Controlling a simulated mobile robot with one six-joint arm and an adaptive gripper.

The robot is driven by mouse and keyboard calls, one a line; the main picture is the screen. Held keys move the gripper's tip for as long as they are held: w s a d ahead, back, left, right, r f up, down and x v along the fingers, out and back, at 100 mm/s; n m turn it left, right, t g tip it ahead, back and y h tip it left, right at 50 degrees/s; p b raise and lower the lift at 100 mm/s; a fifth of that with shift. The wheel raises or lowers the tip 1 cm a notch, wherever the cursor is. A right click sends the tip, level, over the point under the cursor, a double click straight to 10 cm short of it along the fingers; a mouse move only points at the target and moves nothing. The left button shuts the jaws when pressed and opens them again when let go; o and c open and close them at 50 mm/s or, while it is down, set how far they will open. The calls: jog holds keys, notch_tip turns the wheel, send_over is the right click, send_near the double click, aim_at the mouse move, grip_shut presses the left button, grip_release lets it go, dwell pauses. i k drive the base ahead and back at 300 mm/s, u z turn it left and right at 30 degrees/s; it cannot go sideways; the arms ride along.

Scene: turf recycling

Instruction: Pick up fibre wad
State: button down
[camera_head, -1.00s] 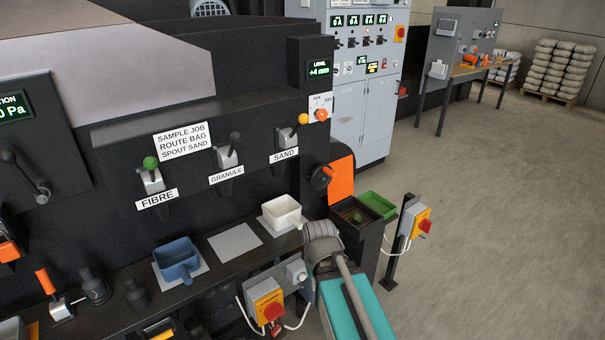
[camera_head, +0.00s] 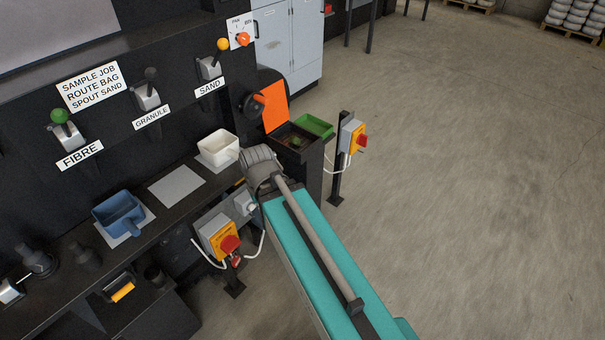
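A small dull green-brown clump (camera_head: 295,142) lies in the open top of a black box (camera_head: 312,175) beneath the raised orange flap (camera_head: 275,106). It may be the fibre wad, but it is too small and dark to be sure. No other wad can be made out. My gripper is not in view, so its state and any hold are hidden.
A green tray (camera_head: 315,125) sits behind the box. A white scoop tray (camera_head: 217,149) and a blue one (camera_head: 119,214) stand on the dark ledge.

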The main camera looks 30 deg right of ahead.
aim_at(294, 140)
jog(key=k, duration=1.35)
jog(key=u, duration=0.4)
jog(key=i, duration=1.9)
jog(key=z, duration=0.6)
jog(key=i, duration=0.55)
jog(key=z, duration=0.55)
